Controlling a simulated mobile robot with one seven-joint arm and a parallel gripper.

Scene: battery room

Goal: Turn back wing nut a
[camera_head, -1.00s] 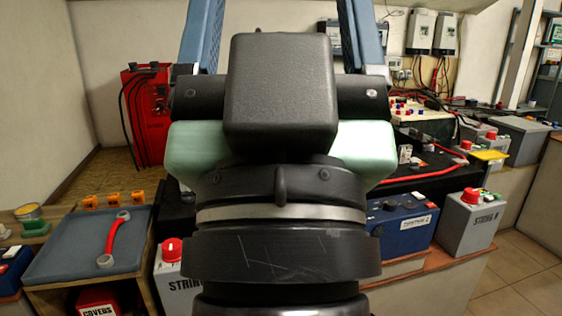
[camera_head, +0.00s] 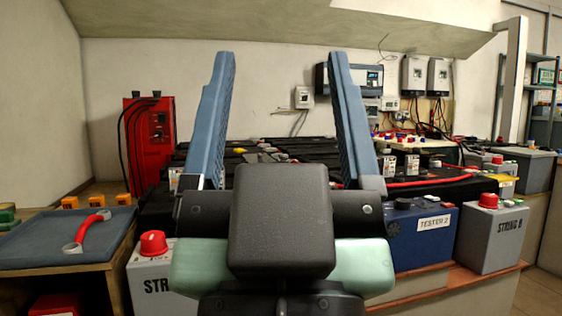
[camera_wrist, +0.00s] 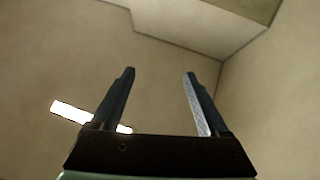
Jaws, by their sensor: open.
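My gripper (camera_head: 283,118) points upward in the middle of the head view, its two blue fingers spread wide with nothing between them. In the wrist view my gripper (camera_wrist: 159,72) is also open and empty, against bare wall and ceiling. I cannot make out wing nut a in any view. A black battery bank (camera_head: 290,147) stands behind my gripper, with small terminals and covers on top too small to tell apart. My gripper and wrist hide part of the bank.
A blue TESTER 2 box (camera_head: 420,240) and a grey STRING battery (camera_head: 492,236) stand at right. Another grey STRING battery (camera_head: 150,272) stands left of my wrist. A red handle-shaped link (camera_head: 88,230) lies on a blue-grey mat (camera_head: 40,249). A red charger (camera_head: 150,140) stands at back left.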

